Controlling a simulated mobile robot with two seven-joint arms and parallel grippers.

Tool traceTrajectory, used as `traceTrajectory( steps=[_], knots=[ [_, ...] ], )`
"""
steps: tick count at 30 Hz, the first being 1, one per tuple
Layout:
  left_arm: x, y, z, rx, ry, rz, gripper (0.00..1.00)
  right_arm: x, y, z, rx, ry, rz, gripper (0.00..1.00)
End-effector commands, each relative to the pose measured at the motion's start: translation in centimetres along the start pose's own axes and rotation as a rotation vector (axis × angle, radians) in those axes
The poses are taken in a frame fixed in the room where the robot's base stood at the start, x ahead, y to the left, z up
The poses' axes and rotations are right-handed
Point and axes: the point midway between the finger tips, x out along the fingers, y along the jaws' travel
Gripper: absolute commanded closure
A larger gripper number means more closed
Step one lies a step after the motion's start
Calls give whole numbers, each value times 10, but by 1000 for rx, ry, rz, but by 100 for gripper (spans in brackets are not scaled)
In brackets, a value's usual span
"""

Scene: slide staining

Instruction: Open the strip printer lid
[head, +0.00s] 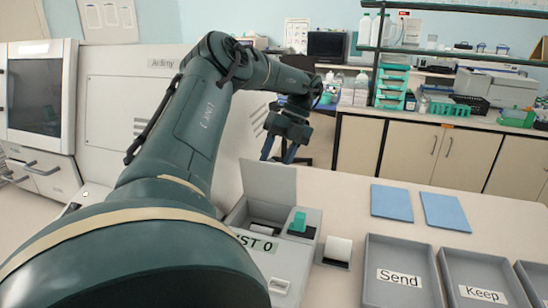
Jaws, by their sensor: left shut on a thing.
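The strip printer (275,262) is a grey box on the bench, partly hidden behind my left arm, with a label of which "ST 0" shows. Its grey lid (268,182) stands raised, nearly upright, at the back of the box. The inside shows a pale roller and a teal block (298,222). My left gripper (278,156) is at the lid's upper edge, shut on the lid. Its fingertips are partly hidden behind the lid. My right gripper is not in view.
A white roll (338,248) on a dark base sits right of the printer. Grey trays marked Send (400,249) and Keep (481,265) stand further right. Two blue sheets (392,202) lie behind them. A large beige machine (115,100) stands at the left.

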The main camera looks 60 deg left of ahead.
Motion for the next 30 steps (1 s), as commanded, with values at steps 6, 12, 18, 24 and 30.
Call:
traceTrajectory(
  steps=[6,12,18,24,30],
  knots=[
    [-4,-2,-3,4,4,-10,58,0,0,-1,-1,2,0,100],
    [-5,-1,-3,3,3,-10,58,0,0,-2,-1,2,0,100],
    [-7,-1,-2,2,1,-10,58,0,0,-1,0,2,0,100],
    [-32,-2,-2,1,-3,-12,58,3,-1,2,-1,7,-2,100],
    [-59,0,0,-1,-1,-7,58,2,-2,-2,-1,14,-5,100]
  ],
)
